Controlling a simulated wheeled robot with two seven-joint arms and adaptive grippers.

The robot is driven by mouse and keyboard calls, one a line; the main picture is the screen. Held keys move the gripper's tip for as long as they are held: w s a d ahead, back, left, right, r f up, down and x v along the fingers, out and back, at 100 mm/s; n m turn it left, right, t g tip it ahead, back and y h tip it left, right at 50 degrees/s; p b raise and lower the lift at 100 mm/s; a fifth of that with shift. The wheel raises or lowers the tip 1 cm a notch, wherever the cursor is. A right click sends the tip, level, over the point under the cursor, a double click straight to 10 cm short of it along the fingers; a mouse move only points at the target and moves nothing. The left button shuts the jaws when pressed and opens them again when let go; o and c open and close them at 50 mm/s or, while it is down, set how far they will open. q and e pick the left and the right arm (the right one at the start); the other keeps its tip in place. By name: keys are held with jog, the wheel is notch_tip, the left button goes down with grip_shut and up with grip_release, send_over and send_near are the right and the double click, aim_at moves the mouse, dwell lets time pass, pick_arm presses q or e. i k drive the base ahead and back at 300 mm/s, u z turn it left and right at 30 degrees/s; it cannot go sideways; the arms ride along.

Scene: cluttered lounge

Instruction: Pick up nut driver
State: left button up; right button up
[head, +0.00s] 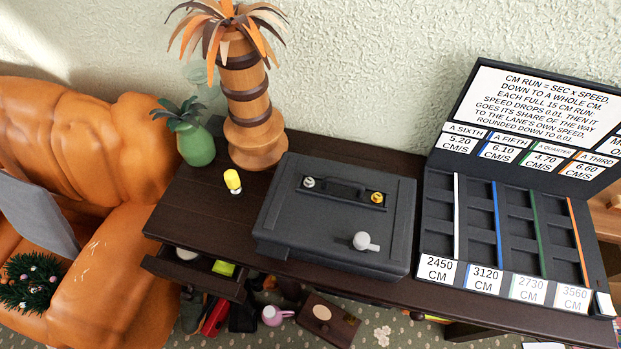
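A small object with a yellow top and a pale lower end (232,181) stands on the dark wooden table (190,215), left of a dark grey case. It may be the nut driver, but it is too small to tell for sure. The dark grey case (335,225) lies shut on the table, with a handle strip, a silver and a gold round fitting and a light grey knob (364,242) on top. Neither of my grippers shows in the head view.
A display board (505,225) with slotted lanes and number labels stands on the table's right. A palm-like wooden ornament (250,105) and green vase (196,145) stand behind. An open drawer (195,272) juts out at the front left. An orange armchair (120,250) is left; clutter covers the floor.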

aim_at(231, 177)
jog(key=z, duration=1.8)
jog(key=k, duration=0.9)
jog(key=u, duration=1.2)
jog(key=i, duration=0.5)
